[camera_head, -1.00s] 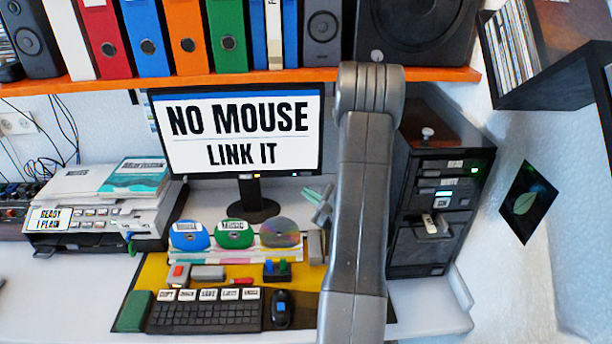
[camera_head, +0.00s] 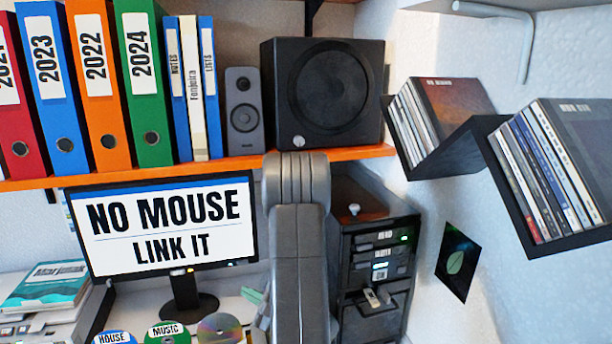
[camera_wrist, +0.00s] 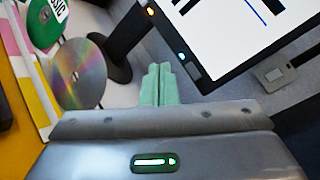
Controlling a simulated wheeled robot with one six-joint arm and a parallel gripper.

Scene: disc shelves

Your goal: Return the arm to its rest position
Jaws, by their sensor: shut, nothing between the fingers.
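My gripper (camera_wrist: 155,85) shows in the wrist view with its two pale green fingers together and nothing between them. It is in front of the foot of the monitor (camera_wrist: 205,30). In the head view my grey arm stands upright in front of the desk, between the monitor (camera_head: 165,225) and the black computer tower (camera_head: 378,270). Only a little of the green fingers (camera_head: 252,295) shows at the arm's left side there. The monitor reads "NO MOUSE LINK IT".
Discs lie left of the fingers, including a shiny one (camera_wrist: 77,74). An orange shelf (camera_head: 345,153) above holds binders and a speaker (camera_head: 325,93). Black wall shelves (camera_head: 450,155) with disc cases hang at the right. A paper stack (camera_head: 45,285) is at the left.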

